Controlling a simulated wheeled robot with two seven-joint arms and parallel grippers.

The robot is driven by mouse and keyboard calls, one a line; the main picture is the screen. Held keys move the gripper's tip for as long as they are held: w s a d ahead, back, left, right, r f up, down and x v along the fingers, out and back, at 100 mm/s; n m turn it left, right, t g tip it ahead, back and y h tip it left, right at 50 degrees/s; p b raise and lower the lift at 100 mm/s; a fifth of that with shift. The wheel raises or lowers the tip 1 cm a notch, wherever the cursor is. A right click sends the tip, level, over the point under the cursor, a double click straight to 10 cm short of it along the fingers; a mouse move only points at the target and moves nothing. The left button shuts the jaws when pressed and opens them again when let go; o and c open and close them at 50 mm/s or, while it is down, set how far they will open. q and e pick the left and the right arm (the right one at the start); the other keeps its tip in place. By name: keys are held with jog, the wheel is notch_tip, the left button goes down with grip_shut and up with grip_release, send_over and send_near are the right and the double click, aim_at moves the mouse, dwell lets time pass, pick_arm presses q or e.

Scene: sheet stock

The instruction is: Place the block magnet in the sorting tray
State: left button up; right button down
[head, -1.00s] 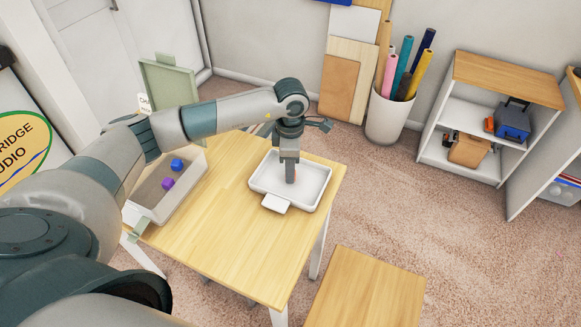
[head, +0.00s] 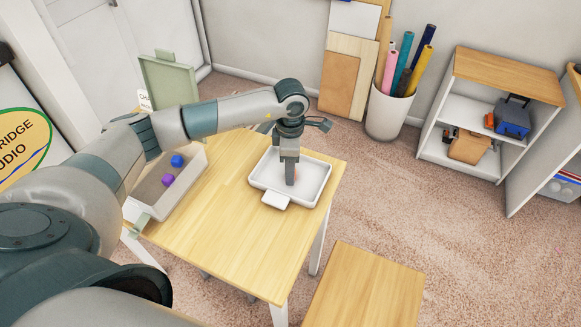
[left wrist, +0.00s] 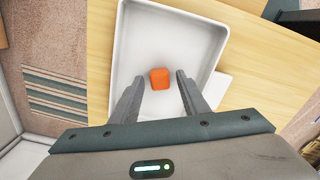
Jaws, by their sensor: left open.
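The sorting tray (head: 318,192) is a shallow white tray with a front tab, lying on the wooden table. My left gripper (head: 290,180) points down inside its outline. In the left wrist view the white tray (left wrist: 205,42) holds an orange block (left wrist: 160,78), which I take to be the block magnet. The block appears to rest on the tray floor. The fingers of the left gripper (left wrist: 160,84) are open on either side of it, with gaps showing on both sides. In the head view the fingers largely hide the block. My right gripper is not in view.
The front of the table (head: 235,235) is clear. A wooden-topped stool (head: 365,290) stands beside it. A bin of rolls (head: 388,115) and shelves stand behind.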

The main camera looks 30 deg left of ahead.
pick_arm(q)
jog(key=shift+r, duration=0.35)
notch_tip(320, 180, up, 12)
jog(key=b, duration=0.5)
jog(key=shift+f, duration=0.2)
